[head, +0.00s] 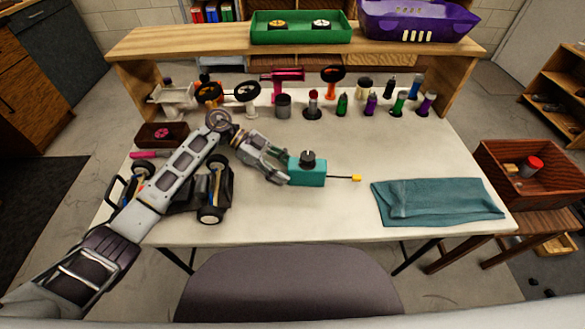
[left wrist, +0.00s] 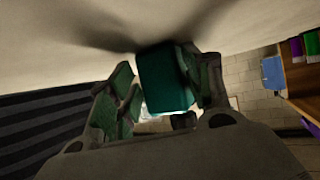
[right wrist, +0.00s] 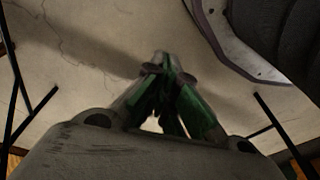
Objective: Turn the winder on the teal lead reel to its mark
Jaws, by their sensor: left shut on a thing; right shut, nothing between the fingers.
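The teal lead reel (head: 308,174) is a small teal box near the middle of the white table. A black round winder (head: 308,158) stands on its top, and a lead with a yellow tip (head: 356,178) sticks out to its right. My left gripper (head: 284,170) is shut on the reel's left end. In the left wrist view the teal box (left wrist: 165,80) sits between the fingers (left wrist: 160,95). The winder's mark is too small to make out. My right gripper (right wrist: 165,85) is shut and empty in the right wrist view, and it is out of the head view.
An RC car (head: 212,190) with black wheels stands left, under my left arm. A folded teal cloth (head: 435,202) lies at the right. Bottles and tools line the back below a wooden shelf (head: 290,42). A grey chair (head: 288,285) is in front.

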